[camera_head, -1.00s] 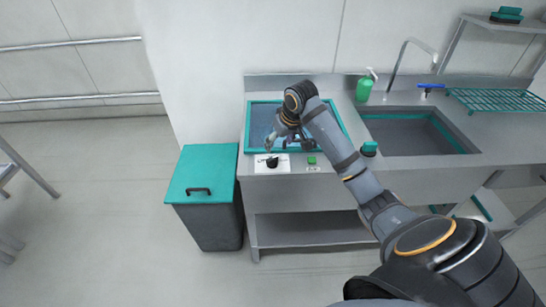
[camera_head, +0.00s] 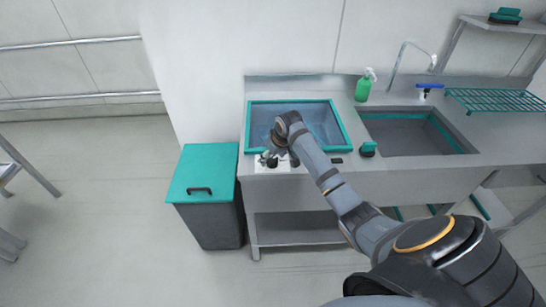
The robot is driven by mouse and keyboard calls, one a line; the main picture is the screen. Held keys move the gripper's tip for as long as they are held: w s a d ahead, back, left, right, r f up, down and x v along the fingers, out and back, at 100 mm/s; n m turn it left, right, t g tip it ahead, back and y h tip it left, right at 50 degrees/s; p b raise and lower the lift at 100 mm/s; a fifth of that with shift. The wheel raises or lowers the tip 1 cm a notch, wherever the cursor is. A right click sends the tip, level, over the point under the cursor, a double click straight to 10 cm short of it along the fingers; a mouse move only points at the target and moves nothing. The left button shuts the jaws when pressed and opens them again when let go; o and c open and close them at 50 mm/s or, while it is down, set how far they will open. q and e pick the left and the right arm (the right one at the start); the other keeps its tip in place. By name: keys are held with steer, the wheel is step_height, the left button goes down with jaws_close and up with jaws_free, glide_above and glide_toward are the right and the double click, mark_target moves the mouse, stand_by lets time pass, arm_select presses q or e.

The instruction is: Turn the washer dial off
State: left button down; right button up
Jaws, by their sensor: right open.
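The washer dial (camera_head: 272,162) is a small black knob on a white plate at the front edge of the steel counter, below the teal-framed washer basin (camera_head: 336,108). My right gripper (camera_head: 281,157) is open, with its fingers pointing down over the plate close to the dial. It partly covers the dial and plate, so I cannot tell whether a finger touches the knob or which way the knob points. My left gripper is not in view.
A grey bin with a teal lid (camera_head: 205,165) stands left of the counter (camera_head: 400,168). A green soap bottle (camera_head: 364,88), a green brush (camera_head: 368,149) and a sink (camera_head: 415,133) lie to the right. The floor at left is mostly clear.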

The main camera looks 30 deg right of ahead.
steer(key=c, duration=1.1)
steer(key=shift+c, duration=0.2)
